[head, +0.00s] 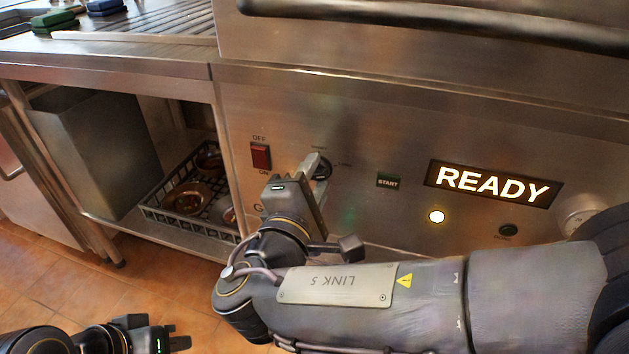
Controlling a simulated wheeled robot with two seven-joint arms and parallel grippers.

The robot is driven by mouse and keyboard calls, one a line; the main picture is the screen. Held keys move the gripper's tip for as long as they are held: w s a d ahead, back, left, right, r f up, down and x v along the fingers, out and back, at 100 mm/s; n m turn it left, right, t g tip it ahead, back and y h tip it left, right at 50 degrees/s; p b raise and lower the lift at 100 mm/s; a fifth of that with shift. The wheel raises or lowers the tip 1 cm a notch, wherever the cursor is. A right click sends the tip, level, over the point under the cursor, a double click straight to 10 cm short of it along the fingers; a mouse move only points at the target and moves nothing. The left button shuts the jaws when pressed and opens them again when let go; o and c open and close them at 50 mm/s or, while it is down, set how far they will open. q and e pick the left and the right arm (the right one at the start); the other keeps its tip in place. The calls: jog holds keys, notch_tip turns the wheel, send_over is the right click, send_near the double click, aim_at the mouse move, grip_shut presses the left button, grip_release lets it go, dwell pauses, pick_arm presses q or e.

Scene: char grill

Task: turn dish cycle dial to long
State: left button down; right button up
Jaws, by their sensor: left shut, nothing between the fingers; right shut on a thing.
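Where the dial's pointer stands is hidden. My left gripper (175,342) is shut and empty at the bottom left, low over the floor and far from the panel.
A red OFF/ON switch (261,156) is left of the dial. A dish rack (153,213) sits on the shelf at left. A handle bar (430,22) runs above.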

jog(key=o, duration=1)
jog(key=shift+c, duration=0.2)
jog(key=p+v, duration=0.2)
jog(key=v, duration=0.6)
